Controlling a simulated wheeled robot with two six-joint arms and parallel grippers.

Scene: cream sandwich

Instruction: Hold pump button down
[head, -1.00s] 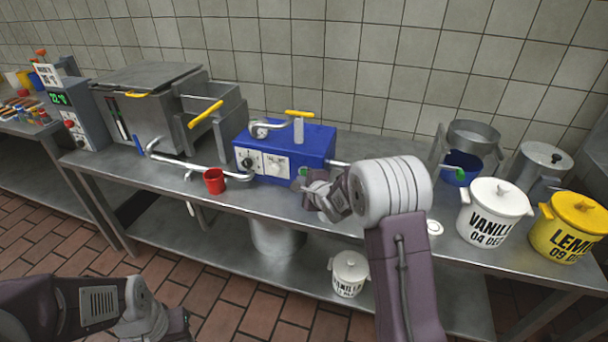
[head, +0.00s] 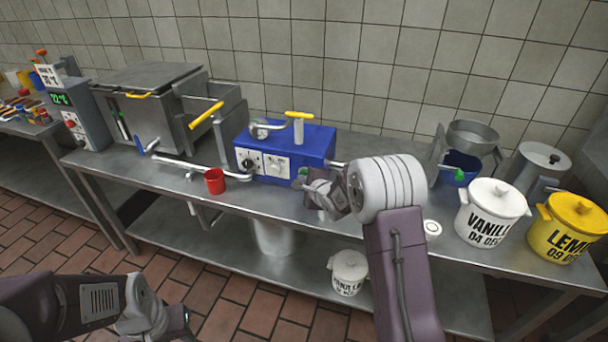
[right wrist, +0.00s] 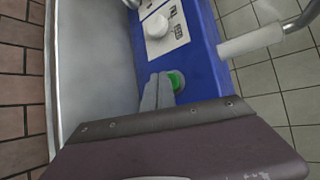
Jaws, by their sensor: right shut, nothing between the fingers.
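The blue pump box (head: 312,148) stands on the steel table, with knobs on its front. Its round green button (right wrist: 177,81) is low on the front face, near the right end, and is partly covered by my fingers in the right wrist view. My right gripper (right wrist: 160,78) is shut and empty, its fingertips right at the button's edge. I cannot tell whether they touch or press it. In the head view the right gripper (head: 302,183) is just in front of the box's lower right corner. My left arm is at the lower left; its fingers are not visible.
A red cup (head: 214,181) stands left of the box, by a steel pipe (head: 178,163). A blue bowl (head: 462,166), a vanilla pot (head: 491,214) and a yellow lemon pot (head: 573,228) stand to the right. A tiled wall is behind.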

